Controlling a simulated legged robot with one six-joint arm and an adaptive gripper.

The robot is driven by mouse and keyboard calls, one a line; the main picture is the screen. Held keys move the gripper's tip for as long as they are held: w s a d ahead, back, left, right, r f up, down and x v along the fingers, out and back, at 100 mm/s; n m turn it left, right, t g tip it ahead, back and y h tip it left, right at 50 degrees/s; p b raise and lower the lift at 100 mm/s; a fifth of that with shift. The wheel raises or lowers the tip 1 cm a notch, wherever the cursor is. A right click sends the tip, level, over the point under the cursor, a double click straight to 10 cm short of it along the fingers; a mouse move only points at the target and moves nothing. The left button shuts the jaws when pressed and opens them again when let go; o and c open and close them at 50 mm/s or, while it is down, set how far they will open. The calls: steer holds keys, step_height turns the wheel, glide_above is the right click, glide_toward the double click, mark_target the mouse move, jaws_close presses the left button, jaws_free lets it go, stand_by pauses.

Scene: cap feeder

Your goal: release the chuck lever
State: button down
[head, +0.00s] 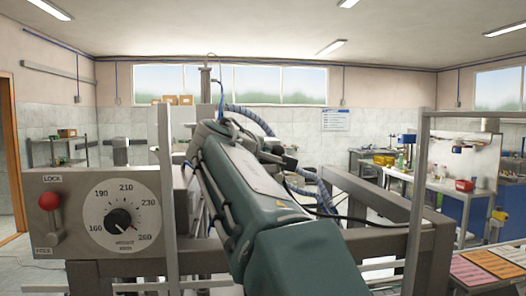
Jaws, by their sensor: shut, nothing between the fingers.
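The chuck lever (48,202) is at the left in the head view, on the front of a grey panel. It has a red ball knob on a short metal stem. The knob is up, just below the word LOCK, and the stem runs down to a pivot above a lower label that I cannot read clearly. My teal arm (243,190) runs up through the middle, to the right of the panel. I cannot make out my gripper; the end of the arm is hidden behind its links. Nothing is seen touching the lever.
A round dial (121,217) with a black pointer knob sits right of the lever on the same panel. A grey upright post (166,200) stands between dial and arm. Grey frame bars (415,235) stand at right. A workbench (455,190) is farther back. The lever's front looks clear.

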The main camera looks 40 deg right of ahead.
steer(key=shift+s+d+r+m+y, duration=0.15)
steer(key=shift+d+m+y, duration=0.1)
steer(key=shift+m+y, duration=0.05)
steer(key=shift+s+d+r+m+y, duration=0.2)
steer(key=shift+s+d+m+y, duration=0.35)
steer(key=shift+d+m+y, duration=0.35)
steer(key=s+d+f+m+t+y, duration=0.1)
steer(key=s+d+f+m+y, duration=0.1)
steer(key=d+m+y, duration=0.3)
steer(key=shift+s+d+f+t, duration=0.15)
steer(key=shift+s+t, duration=0.25)
steer(key=shift+s, duration=0.2)
steer(key=shift+f, duration=0.1)
stand_by(0.3)
